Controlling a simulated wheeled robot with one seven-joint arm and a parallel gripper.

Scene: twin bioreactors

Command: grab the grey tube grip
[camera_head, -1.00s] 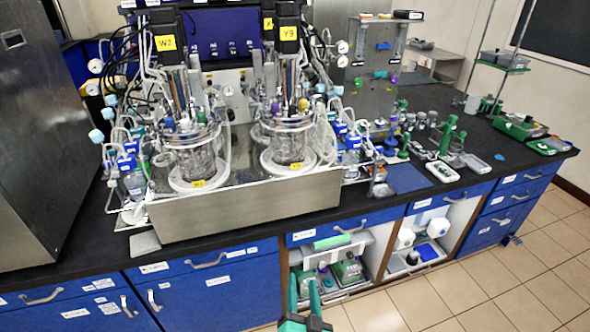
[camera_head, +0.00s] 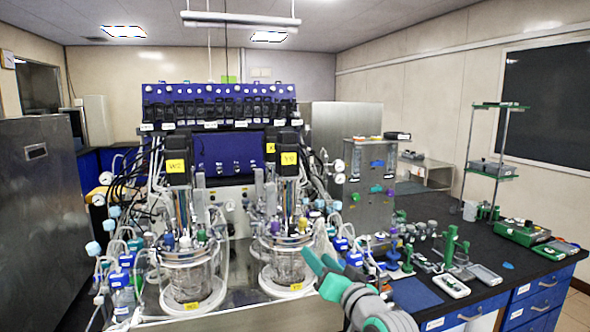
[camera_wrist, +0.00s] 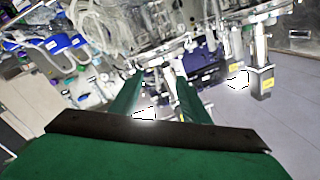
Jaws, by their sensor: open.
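I cannot make out the grey tube grip for certain in either view; it is too small or hidden among the tubes and fittings. Two glass bioreactor vessels, the left one (camera_head: 188,272) and the right one (camera_head: 283,265), stand on a steel tray with many tubes around them. My gripper (camera_head: 322,262) is raised in front of the right vessel, at its right side, its green fingers pointing up and left. In the wrist view my gripper (camera_wrist: 158,80) shows two green fingers spread apart with nothing visibly held, facing the vessel hardware and tubing.
Blue-capped bottles (camera_head: 122,280) stand left of the vessels, and more blue-capped fittings stand just right of the right vessel. A steel control box (camera_head: 370,185) stands behind right. Green stands and small devices cover the right bench; a blue mat (camera_head: 415,294) lies bare there.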

